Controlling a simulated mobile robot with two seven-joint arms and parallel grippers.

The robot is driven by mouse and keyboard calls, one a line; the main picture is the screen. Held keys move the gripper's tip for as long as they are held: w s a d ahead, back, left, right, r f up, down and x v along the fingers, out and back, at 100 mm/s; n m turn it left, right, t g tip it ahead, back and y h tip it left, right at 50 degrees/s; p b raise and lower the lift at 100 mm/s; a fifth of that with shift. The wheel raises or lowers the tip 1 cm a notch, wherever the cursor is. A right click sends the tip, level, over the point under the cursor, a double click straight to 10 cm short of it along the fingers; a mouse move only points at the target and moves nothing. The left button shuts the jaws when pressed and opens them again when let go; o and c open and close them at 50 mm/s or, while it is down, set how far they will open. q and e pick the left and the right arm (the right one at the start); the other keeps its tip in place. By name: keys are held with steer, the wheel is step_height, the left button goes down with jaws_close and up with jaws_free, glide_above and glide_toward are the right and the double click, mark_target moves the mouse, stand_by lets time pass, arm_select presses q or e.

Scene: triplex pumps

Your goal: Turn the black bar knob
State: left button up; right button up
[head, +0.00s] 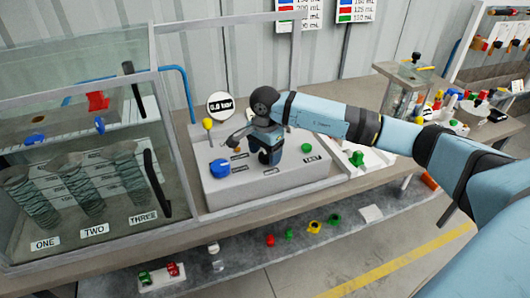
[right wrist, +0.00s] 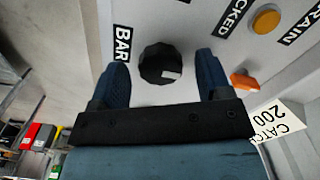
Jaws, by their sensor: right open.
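The black bar knob (right wrist: 160,62) shows in the right wrist view as a dark, faceted round knob with a pale mark on its face. It sits on a light grey panel beside a black label (right wrist: 123,44) reading BAR. My right gripper (right wrist: 163,68) is open, with one finger on each side of the knob and a visible gap at both sides. In the head view my right gripper (head: 268,155) is over the grey control box (head: 225,192) and hides the knob there. My left gripper is not in view.
An orange round button (right wrist: 265,19) and an orange lever (right wrist: 244,82) are near the right finger.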

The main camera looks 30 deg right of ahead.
steer(key=shift+f, duration=0.3)
steer(key=c, duration=0.9)
